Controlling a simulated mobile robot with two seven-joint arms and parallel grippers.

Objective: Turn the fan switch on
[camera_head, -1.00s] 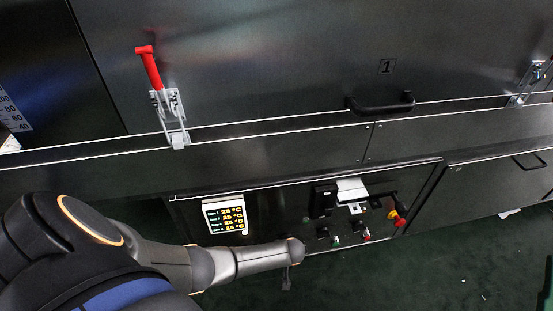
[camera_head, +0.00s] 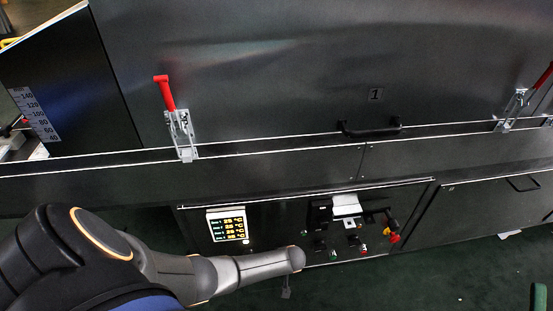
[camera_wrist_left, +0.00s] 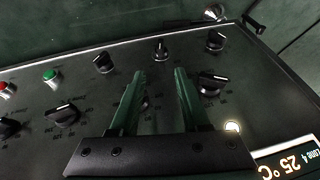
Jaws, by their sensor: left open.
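The control panel has several black rotary knobs in the left wrist view, with labels too small to read, so I cannot tell which is the fan switch. A small lever-like knob (camera_wrist_left: 160,49) stands just beyond my left fingertips. Other knobs sit at left of it (camera_wrist_left: 103,63), at right of it (camera_wrist_left: 215,41), beside the right finger (camera_wrist_left: 211,83) and at lower left (camera_wrist_left: 65,115). My left gripper (camera_wrist_left: 158,75) is open and empty, its two fingers apart above the panel. In the head view my left forearm reaches to the panel's lower edge. My right gripper is out of view.
A green button (camera_wrist_left: 51,76) and a red button (camera_wrist_left: 6,88) sit on the panel. A temperature display (camera_head: 228,225) and a red-yellow emergency stop (camera_head: 393,237) flank the controls. A red-handled clamp (camera_head: 165,92) and a black door handle (camera_head: 371,130) are above.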

